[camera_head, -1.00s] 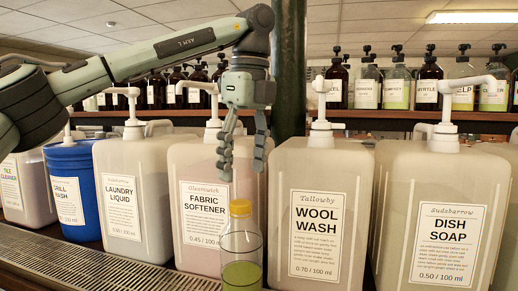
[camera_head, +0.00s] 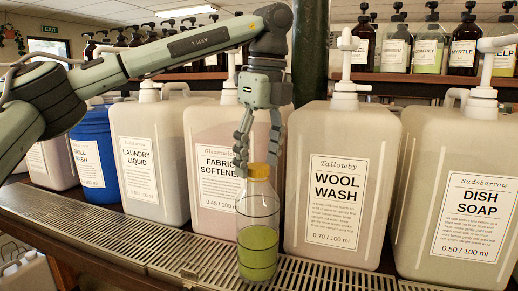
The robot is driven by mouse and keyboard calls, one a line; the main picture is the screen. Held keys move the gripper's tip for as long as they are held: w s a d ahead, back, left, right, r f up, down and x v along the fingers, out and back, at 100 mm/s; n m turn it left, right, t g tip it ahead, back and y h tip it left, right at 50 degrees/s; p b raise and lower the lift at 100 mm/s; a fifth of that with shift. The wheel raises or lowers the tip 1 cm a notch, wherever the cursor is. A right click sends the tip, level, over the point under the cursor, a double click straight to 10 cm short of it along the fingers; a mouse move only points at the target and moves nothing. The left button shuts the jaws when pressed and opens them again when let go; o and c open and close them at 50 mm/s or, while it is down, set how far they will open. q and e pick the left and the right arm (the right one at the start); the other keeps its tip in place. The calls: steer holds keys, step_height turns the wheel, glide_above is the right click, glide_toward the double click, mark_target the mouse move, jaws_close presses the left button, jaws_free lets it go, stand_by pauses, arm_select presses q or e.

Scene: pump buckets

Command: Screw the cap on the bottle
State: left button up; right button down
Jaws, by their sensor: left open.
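A clear bottle (camera_head: 258,225) with green liquid stands upright on the slatted drip grate in the camera_head view. My right gripper is not in view.
The fabric softener jug (camera_head: 214,140) stands behind the bottle and the wool wash jug (camera_head: 340,180) to its right. The dish soap jug (camera_head: 455,190) is farther right. A dark green post (camera_head: 309,60) rises behind my gripper. The metal grate (camera_head: 140,248) runs along the front.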

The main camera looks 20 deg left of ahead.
arm_select(q)
steer(key=shift+c, duration=0.2)
steer(key=c, duration=1.2)
steer(key=shift+o, duration=0.2)
steer(key=m, duration=0.3)
steer(key=shift+r+p, duration=0.1)
steer(key=shift+p, duration=0.3)
steer(key=m, duration=0.4)
steer(key=shift+t+h+p, duration=0.3)
steer(key=shift+p, duration=0.05)
steer(key=shift+m, duration=0.9)
steer(key=m, duration=0.6)
steer(key=shift+h, duration=0.4)
steer(key=o, duration=1.1)
